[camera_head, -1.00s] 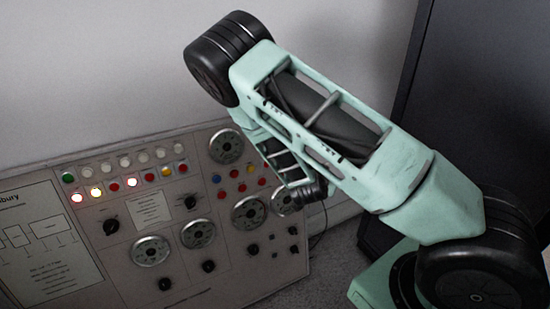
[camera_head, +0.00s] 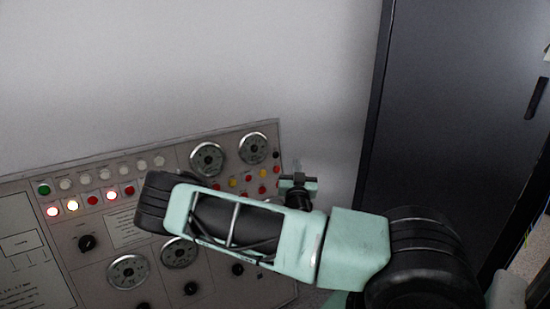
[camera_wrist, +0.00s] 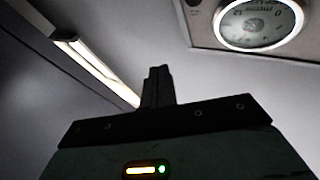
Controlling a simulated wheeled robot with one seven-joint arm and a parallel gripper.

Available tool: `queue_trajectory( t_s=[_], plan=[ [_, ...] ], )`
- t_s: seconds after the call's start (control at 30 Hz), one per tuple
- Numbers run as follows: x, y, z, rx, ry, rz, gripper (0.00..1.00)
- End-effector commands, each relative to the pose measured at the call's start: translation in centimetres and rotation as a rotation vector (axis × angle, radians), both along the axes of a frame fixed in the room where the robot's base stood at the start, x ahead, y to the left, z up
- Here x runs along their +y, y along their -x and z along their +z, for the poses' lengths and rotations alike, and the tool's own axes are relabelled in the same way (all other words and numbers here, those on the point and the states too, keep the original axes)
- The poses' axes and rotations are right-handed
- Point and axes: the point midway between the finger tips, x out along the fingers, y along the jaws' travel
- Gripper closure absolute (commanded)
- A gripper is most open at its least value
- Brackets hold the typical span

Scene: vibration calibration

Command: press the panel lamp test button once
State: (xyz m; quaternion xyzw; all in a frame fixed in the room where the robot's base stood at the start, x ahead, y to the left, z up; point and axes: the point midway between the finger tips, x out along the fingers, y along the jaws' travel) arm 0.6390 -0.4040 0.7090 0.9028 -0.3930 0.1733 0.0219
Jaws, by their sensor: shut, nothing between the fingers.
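The grey control panel (camera_head: 215,225) stands against the wall at the lower left of the head view. It carries a green button (camera_head: 43,189), rows of pale, red and yellow buttons or lamps, several dials and black knobs. The labels are too small to read, so I cannot tell which one is the lamp test button. My gripper (camera_head: 297,168) is just right of the panel's right edge in the head view, with its fingers upward. In the wrist view my gripper (camera_wrist: 157,70) is shut and empty, and a round dial (camera_wrist: 258,23) shows at top right. My arm hides part of the panel.
A dark cabinet (camera_head: 450,110) stands to the right of the panel. The pale wall (camera_head: 180,60) above the panel is clear. A bright strip light (camera_wrist: 95,68) shows at left in the wrist view.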

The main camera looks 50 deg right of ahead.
Motion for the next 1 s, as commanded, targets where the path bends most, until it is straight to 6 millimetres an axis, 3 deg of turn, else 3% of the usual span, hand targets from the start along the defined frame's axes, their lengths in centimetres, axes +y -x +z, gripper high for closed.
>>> queue_trajectory(
  t_s=[0.27,0.7,1.0],
  plan=[
    [-0.4,-1.6,-0.5,-0.002,-0.002,0.0,1.0],
    [-1.7,-7.0,-1.7,-0.002,-0.003,-0.001,1.0],
    [-2.0,-8.3,-1.8,0.001,-0.002,-0.002,1.0]
  ],
)
